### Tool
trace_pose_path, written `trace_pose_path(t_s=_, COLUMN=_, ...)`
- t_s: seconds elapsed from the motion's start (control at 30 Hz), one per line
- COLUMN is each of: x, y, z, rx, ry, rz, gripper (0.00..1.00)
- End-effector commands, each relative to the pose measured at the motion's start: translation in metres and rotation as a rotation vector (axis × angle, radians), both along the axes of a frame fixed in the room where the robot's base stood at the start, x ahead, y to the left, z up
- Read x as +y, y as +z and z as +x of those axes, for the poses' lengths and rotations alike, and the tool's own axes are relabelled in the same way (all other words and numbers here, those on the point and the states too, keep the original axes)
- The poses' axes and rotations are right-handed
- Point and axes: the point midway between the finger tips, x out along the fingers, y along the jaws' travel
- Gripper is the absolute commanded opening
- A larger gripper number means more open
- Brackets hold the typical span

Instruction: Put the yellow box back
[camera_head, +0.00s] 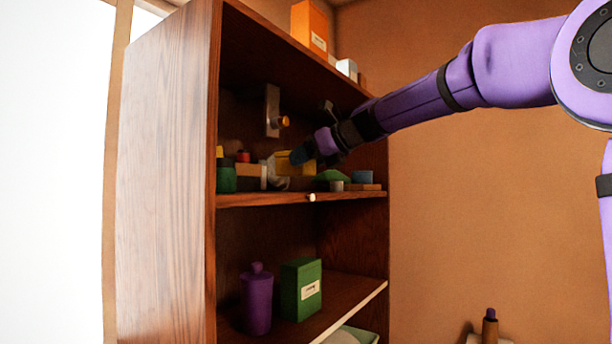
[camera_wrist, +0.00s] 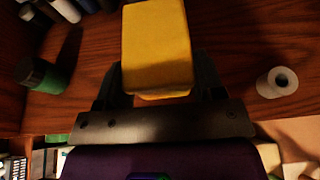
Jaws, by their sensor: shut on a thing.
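The yellow box (camera_wrist: 156,45) is between the fingers of my gripper (camera_wrist: 160,88) in the wrist view, with dark wood of a shelf behind it. My gripper is shut on it. In the head view my arm reaches into the shelf unit from the right, and my gripper (camera_head: 303,155) is at the middle shelf (camera_head: 262,198). The yellow box (camera_head: 283,162) shows there just left of the fingers, among other items. I cannot tell whether the box touches the shelf.
A dark green bottle (camera_wrist: 45,76) stands left of the box and a white roll (camera_wrist: 277,82) lies to its right. A metal fitting (camera_head: 272,112) is on the shelf's back. The lower shelf holds a purple bottle (camera_head: 257,300) and a green box (camera_head: 300,290).

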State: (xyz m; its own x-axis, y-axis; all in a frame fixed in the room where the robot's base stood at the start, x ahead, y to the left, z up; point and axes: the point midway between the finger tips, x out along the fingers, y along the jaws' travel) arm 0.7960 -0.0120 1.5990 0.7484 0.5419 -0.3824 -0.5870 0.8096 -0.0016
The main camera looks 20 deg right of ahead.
Motion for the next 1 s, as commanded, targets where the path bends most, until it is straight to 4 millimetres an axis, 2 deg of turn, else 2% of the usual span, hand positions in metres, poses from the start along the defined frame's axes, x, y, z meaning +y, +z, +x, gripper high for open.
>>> trace_pose_path(t_s=0.17, x=-0.001, y=-0.002, z=0.011, rx=-0.001, ry=0.000, rz=-0.001, gripper=0.29)
trace_pose_path(t_s=0.47, x=0.000, y=-0.035, z=0.010, rx=0.002, ry=0.001, rz=0.000, gripper=0.29)
trace_pose_path(t_s=0.87, x=-0.001, y=-0.038, z=0.010, rx=-0.001, ry=0.000, rz=0.001, gripper=0.29)
trace_pose_path(t_s=0.9, x=-0.001, y=-0.039, z=0.011, rx=-0.001, ry=0.000, rz=0.000, gripper=0.69)
trace_pose_path(t_s=1.0, x=-0.001, y=-0.038, z=0.011, rx=-0.001, ry=0.000, rz=-0.001, gripper=0.88)
